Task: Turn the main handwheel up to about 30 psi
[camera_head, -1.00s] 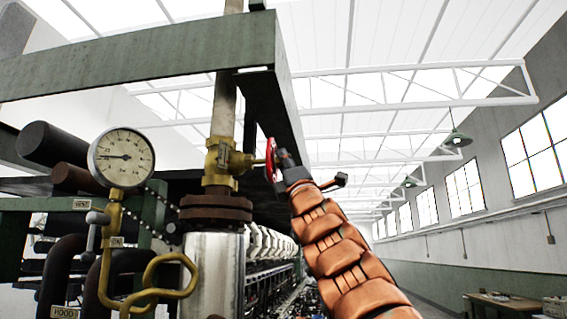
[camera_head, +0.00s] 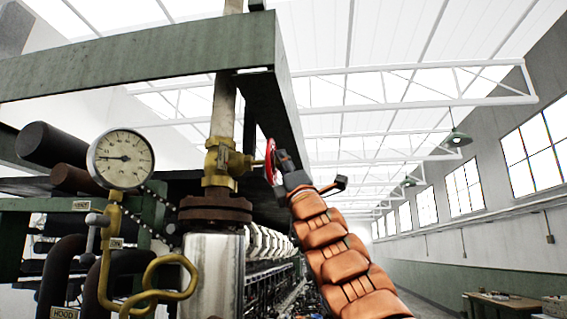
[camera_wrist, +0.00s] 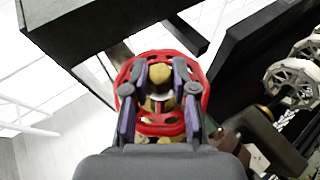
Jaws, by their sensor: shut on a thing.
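The main handwheel (camera_head: 270,161) is a red wheel on a brass valve (camera_head: 222,160), set on a vertical pipe. In the wrist view the red handwheel (camera_wrist: 201,75) faces me, with its brass hub in the middle. My gripper (camera_head: 285,165) is at the wheel's right side. In the wrist view my gripper (camera_wrist: 160,82) has one finger on each side of the hub, shut on the wheel. The round pressure gauge (camera_head: 121,158) is at the left, with a white dial. Its needle points left and slightly up; the numbers are too small to read surely.
A green steel beam (camera_head: 150,62) crosses above the valve. A curled brass pipe (camera_head: 168,272) and dark pipes (camera_head: 70,262) stand below the gauge. A long machine row runs back behind the steel pipe (camera_head: 212,270). The air right of my arm is clear.

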